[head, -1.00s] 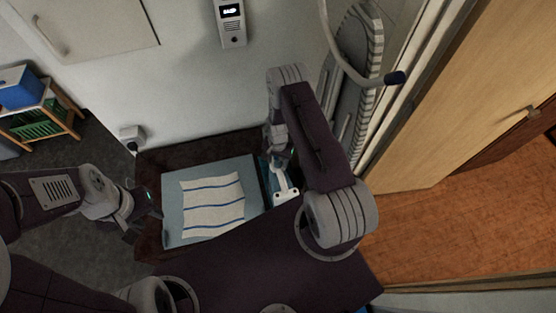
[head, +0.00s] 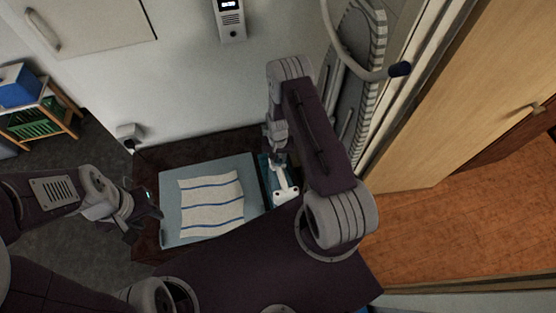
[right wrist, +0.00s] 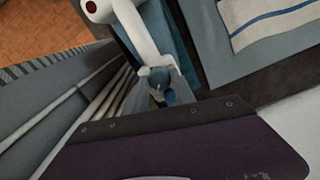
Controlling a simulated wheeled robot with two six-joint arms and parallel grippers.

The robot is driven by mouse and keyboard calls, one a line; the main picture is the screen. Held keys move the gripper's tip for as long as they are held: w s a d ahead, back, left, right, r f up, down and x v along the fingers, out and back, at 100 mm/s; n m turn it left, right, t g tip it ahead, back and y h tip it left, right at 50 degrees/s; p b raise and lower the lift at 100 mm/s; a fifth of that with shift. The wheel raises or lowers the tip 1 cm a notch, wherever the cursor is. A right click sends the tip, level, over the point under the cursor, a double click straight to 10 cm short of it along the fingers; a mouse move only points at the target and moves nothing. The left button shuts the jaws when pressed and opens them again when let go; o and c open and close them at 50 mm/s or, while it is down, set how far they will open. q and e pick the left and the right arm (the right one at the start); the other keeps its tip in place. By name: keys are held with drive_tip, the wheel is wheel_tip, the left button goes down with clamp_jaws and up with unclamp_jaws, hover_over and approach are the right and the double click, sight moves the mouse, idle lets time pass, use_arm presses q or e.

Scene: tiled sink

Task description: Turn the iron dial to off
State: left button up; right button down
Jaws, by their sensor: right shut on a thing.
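The white iron (head: 284,190) sits on a teal surface (head: 265,174) beside the ironing pad. In the right wrist view its white body (right wrist: 128,22) leads down to a small grey-blue dial (right wrist: 158,76). My right gripper (right wrist: 164,92) is shut on the dial, with a finger on each side of it; it also shows in the head view (head: 275,157), at the far end of the iron, partly hidden by my arm. My left gripper (head: 145,218) is open and empty at the left edge of the pad.
A striped cloth (head: 211,204) lies on the grey-blue pad (head: 172,186). A white wall with an intercom (head: 230,22) stands behind. A folded ironing board or ladder-like object (head: 362,75) leans at the right. A shelf with a blue box (head: 18,86) stands at the far left.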

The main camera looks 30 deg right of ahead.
sight(278, 160)
drive_tip(key=n+b, duration=0.2)
drive_tip(key=n, duration=0.3)
drive_tip(key=shift+f+n+b, duration=0.1)
drive_tip(key=shift+n+b, duration=0.2)
drive_tip(key=shift+b, duration=0.05)
drive_tip(key=n+b, duration=0.2)
drive_tip(key=n, duration=0.3)
drive_tip(key=shift+n, duration=0.3)
drive_tip(key=c, duration=1)
unclamp_jaws()
drive_tip(key=shift+c, duration=0.2)
drive_tip(key=shift+w+r, duration=0.1)
drive_tip(key=shift+r, duration=0.55)
wheel_tip(278, 160, up, 8)
drive_tip(key=b, duration=0.2)
